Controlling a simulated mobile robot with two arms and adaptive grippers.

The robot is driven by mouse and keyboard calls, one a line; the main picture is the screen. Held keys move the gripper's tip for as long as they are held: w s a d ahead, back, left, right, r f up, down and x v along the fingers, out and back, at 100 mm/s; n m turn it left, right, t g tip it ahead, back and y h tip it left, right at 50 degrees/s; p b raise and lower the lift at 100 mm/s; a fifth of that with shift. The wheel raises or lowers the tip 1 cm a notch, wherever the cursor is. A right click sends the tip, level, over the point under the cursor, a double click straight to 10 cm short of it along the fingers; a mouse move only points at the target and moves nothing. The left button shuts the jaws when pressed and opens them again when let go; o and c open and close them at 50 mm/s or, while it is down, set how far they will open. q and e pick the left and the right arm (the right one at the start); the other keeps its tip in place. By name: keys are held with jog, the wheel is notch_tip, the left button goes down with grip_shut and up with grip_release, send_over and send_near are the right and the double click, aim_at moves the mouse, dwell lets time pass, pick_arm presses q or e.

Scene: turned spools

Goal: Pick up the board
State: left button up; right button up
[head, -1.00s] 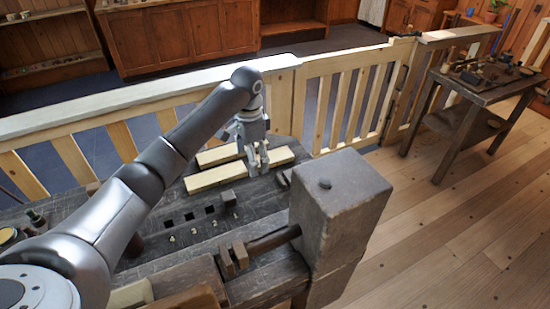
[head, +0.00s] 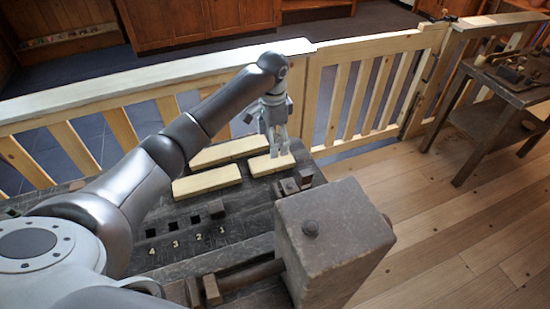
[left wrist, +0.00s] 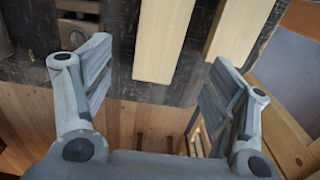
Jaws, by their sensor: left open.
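Several pale wooden boards lie flat on the dark workbench (head: 160,265). One board (head: 207,181) is at the front left, one (head: 228,152) lies behind it, and a short-looking piece (head: 272,163) is at the right. My left gripper (head: 280,152) is open and points down at the right piece, hiding part of it; I cannot tell if it touches. In the left wrist view, two board ends (left wrist: 165,40) and (left wrist: 240,30) show beyond the open, empty fingers (left wrist: 153,90). Which board is meant is unclear. My right gripper is out of view.
A big dark block (head: 335,240) of the bench vise stands at the front right. A pale railing (head: 345,95) runs close behind the bench. Another table (head: 490,85) stands far right.

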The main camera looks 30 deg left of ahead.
aim_at(271, 161)
pick_arm(q)
jog(key=shift+s+f, duration=0.15)
jog(key=shift+f, duration=0.5)
jog(key=shift+s+f, duration=0.15)
jog(key=shift+f, duration=0.45)
notch_tip(271, 161, down, 4)
jog(key=shift+a+f+p, duration=0.1)
jog(key=shift+f+p, duration=0.15)
jog(key=shift+p, duration=0.45)
jog(key=shift+f, duration=0.45)
jog(key=shift+w, duration=0.1)
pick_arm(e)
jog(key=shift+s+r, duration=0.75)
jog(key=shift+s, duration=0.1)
pick_arm(q)
jog(key=c, duration=1.1)
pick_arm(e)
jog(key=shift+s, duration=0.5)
pick_arm(q)
jog(key=shift+r, duration=0.1)
